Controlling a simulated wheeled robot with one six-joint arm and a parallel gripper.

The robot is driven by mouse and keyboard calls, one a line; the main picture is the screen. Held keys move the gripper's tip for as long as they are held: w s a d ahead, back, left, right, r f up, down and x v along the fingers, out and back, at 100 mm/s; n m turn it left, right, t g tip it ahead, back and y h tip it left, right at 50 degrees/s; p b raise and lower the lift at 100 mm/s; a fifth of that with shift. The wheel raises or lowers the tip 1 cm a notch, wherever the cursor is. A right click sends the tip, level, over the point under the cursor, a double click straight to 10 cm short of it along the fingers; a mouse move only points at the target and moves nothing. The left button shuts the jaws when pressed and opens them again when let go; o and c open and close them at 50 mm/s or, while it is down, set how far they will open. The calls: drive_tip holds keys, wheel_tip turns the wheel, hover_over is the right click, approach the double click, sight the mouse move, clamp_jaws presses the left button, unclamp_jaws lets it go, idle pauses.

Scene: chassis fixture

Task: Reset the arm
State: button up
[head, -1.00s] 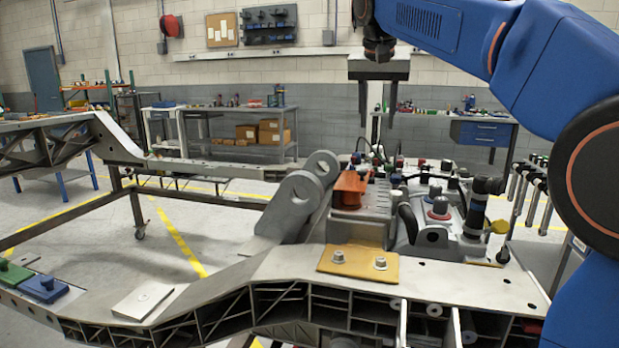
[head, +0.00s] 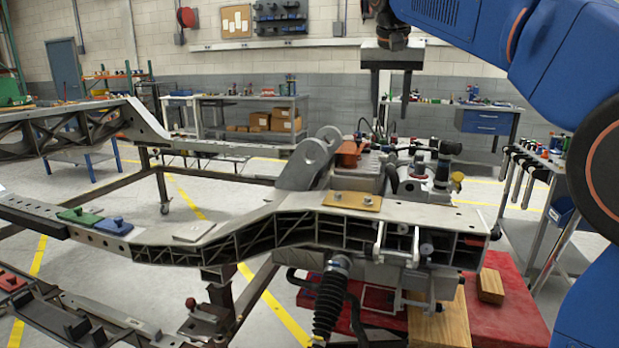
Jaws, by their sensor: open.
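My gripper (head: 391,92) hangs from my blue arm at the top right of the head view. Its two dark fingers point down and stand apart, with nothing between them. It is in the air above the chassis fixture (head: 290,215), apart from it. Below and behind it in the picture, the fixture carries an orange block (head: 349,153), a tan plate (head: 352,201) with two bolts, and a cluster of machine parts (head: 425,170).
A green block (head: 82,214) and a blue block (head: 113,225) sit on the left beam. A red platform (head: 500,310) with wooden blocks is under the chassis. A rack (head: 540,165) stands at right. Workbenches (head: 250,120) line the back wall.

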drive_tip(key=s+d+f+n, duration=0.1)
drive_tip(key=s+d+f, duration=0.3)
drive_tip(key=s+f, duration=0.55)
drive_tip(key=s+d+f+n, duration=0.1)
drive_tip(key=s+d+f, duration=0.3)
drive_tip(key=s+f, duration=0.55)
drive_tip(key=s+d+f+n+y, duration=0.1)
drive_tip(key=s+d+f, duration=0.1)
drive_tip(key=s+f, duration=1.5)
wheel_tip(320, 180, down, 3)
drive_tip(key=shift+s+r+n+t, duration=0.2)
drive_tip(key=shift+s+n+t, duration=0.1)
drive_tip(key=shift+s+n, duration=0.1)
